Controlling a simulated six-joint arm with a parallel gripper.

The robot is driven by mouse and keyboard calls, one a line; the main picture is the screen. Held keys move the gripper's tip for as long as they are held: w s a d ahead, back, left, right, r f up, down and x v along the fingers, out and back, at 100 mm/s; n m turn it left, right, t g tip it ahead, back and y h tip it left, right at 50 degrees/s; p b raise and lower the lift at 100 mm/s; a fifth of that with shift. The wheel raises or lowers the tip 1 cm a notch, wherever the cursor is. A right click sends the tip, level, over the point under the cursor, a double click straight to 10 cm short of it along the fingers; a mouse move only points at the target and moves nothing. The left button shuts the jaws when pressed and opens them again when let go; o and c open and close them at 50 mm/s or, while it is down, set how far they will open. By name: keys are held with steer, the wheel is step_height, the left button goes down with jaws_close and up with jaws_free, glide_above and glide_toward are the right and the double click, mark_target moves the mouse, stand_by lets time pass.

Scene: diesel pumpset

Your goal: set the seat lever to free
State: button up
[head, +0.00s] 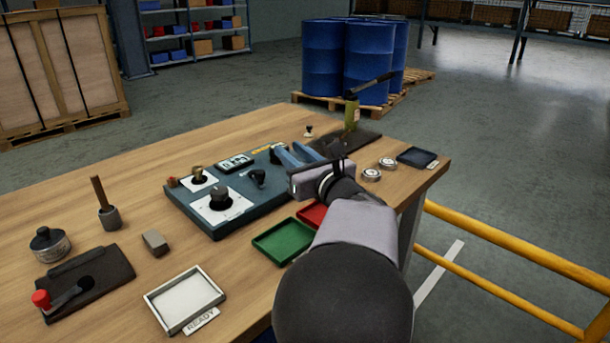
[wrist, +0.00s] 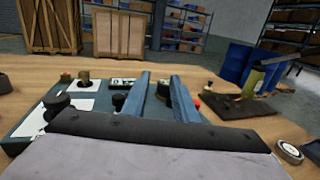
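No label naming a seat lever is readable, and two levers show. One has a red knob (head: 41,299) and lies low over a slotted dark plate (head: 115,267) at the front left. The other has a long black handle on an upright green post (head: 351,115) over a dark plate at the back right; this post also shows in the wrist view (wrist: 254,80). My gripper (head: 288,153) is over the right end of the blue-grey control panel (head: 172,200). Its two blue fingers (wrist: 161,92) are apart, with a dark knob (wrist: 164,89) seen between them.
The panel carries a large black knob (head: 219,196) and a small display (head: 235,162). Green (head: 283,258) and red (head: 312,214) trays lie under my arm. A white tray (head: 160,305), grey block (head: 155,242) and round tin (head: 50,245) stand left. Two round gauges lie right.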

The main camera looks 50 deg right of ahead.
steer(key=s+d+f+m+h+b, duration=0.1)
steer(key=s+d+f, duration=0.1)
steer(key=s+d+f+g+h+b, duration=0.1)
steer(key=s+d+f, duration=0.1)
steer(key=s+d, duration=0.1)
steer(key=shift+d+f+m+b, duration=0.2)
steer(key=shift+f+m+b, duration=0.05)
steer(key=shift+m+b, duration=0.15)
steer(key=shift+w, duration=0.1)
steer(key=x, duration=1.1)
steer(key=shift+w+d+r, duration=0.1)
steer(key=shift+w+d, duration=0.15)
steer(key=shift+w, duration=0.1)
jaws_close()
